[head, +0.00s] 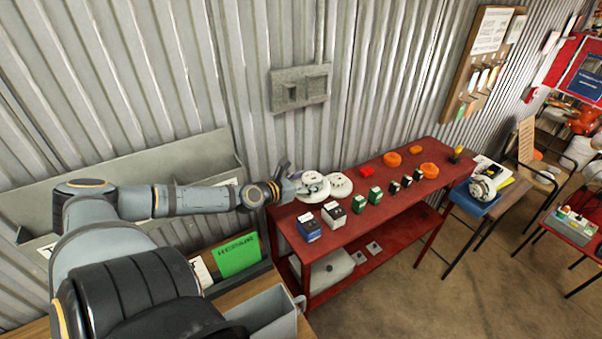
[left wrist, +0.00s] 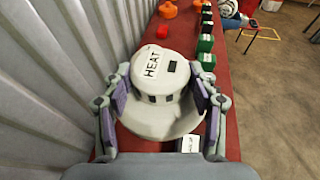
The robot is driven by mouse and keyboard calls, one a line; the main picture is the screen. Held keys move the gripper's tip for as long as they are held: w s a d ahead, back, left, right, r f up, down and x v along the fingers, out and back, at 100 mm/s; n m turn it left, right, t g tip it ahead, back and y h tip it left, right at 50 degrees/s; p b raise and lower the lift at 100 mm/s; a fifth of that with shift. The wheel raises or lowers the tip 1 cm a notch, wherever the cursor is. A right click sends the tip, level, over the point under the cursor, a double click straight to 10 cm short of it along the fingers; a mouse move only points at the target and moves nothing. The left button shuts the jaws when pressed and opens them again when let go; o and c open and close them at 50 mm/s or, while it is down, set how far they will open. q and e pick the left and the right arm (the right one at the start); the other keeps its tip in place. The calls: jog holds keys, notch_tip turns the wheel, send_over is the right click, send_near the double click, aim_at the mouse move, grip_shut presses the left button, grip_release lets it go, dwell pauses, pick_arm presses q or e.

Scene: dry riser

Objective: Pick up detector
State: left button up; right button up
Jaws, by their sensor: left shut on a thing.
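A white round detector (left wrist: 160,72) with a "HEAT" label and a dark rectangle is between the two fingers of my left gripper (left wrist: 160,95) in the left wrist view. The fingers touch its sides and are shut on it. A wider white round part (left wrist: 160,127) shows at its near side; I cannot tell whether it belongs to the same detector. In the head view, my left gripper (head: 296,188) is at the left end of the red table, at a white disc (head: 315,190). A second white disc (head: 339,185) lies just right of it. My right gripper is not in view.
The red table (head: 345,228) also holds a blue box (head: 308,227), a white-topped black box (head: 333,214), several green and black boxes, and orange round things (head: 392,159). A corrugated wall (head: 380,80) stands close behind. A grey bin (head: 268,312) is near my base.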

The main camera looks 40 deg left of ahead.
pick_arm(q)
jog(key=s+d+b, duration=0.4)
jog(key=d+b, duration=0.2)
jog(key=d, duration=0.7)
jog(key=shift+d, duration=0.4)
jog(key=shift+f, duration=0.15)
dwell(0.4)
